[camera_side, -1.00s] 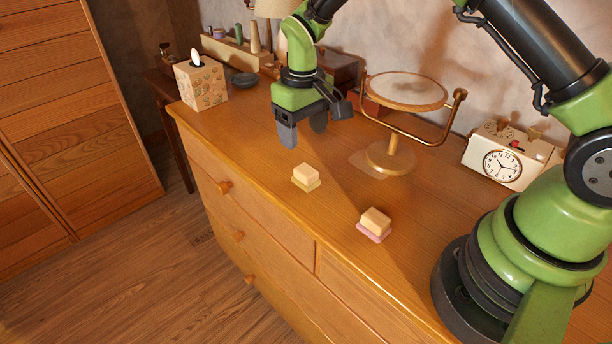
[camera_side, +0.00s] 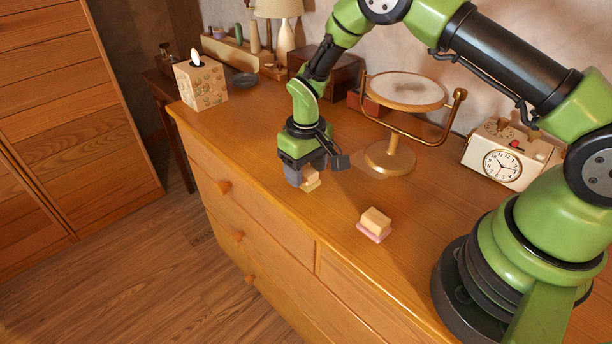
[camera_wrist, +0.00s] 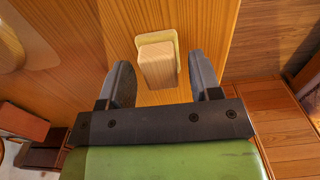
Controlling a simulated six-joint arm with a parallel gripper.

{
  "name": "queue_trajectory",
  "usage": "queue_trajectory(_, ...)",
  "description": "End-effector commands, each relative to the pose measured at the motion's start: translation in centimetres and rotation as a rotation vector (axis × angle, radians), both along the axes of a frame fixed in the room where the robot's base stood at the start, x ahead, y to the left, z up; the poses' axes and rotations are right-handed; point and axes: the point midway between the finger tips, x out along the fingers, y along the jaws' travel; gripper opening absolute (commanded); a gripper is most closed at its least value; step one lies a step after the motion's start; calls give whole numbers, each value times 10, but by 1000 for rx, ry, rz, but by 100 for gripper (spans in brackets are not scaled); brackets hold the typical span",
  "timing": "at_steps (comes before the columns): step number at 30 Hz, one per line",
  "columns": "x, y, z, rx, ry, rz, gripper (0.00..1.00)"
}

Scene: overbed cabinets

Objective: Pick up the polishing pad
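A small wooden block on a pale yellow pad (camera_side: 312,185) sits on the dresser top near its front edge, partly hidden by my gripper in the side view. A similar block on a pink pad (camera_side: 374,234) sits nearer my base. My gripper (camera_side: 304,177) is low at the yellow-padded block. In the wrist view, my gripper (camera_wrist: 160,62) is open, with one finger on each side of the wooden block (camera_wrist: 157,66) and a gap showing on both sides. The yellow pad (camera_wrist: 142,40) shows beyond the block.
A round tilting mirror (camera_side: 392,160) on a stand is behind and right of my gripper. A clock (camera_side: 500,165) stands at right, a tissue box (camera_side: 203,84) at the far left. The dresser's front edge drops off close to the blocks.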

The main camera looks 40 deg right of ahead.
Motion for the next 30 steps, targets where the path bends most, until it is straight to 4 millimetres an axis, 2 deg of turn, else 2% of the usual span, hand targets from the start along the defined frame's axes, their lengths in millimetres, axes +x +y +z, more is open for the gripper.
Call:
queue_trajectory(1, 0, 0, 0, 0, 0, 0, 45)
queue_trajectory(3, 0, 0, 0, 0, 0, 0, 29)
queue_trajectory(6, 0, 0, 0, 0, 0, 0, 11)
queue_trajectory(13, 0, 0, 1, 0, 0, 0, 10)
queue_trajectory(17, 1, 0, 11, 0, -2, 0, 10)
queue_trajectory(24, 1, 0, 60, 0, -5, 0, 10)
queue_trajectory(30, 1, 0, 91, 0, -3, 0, 10)
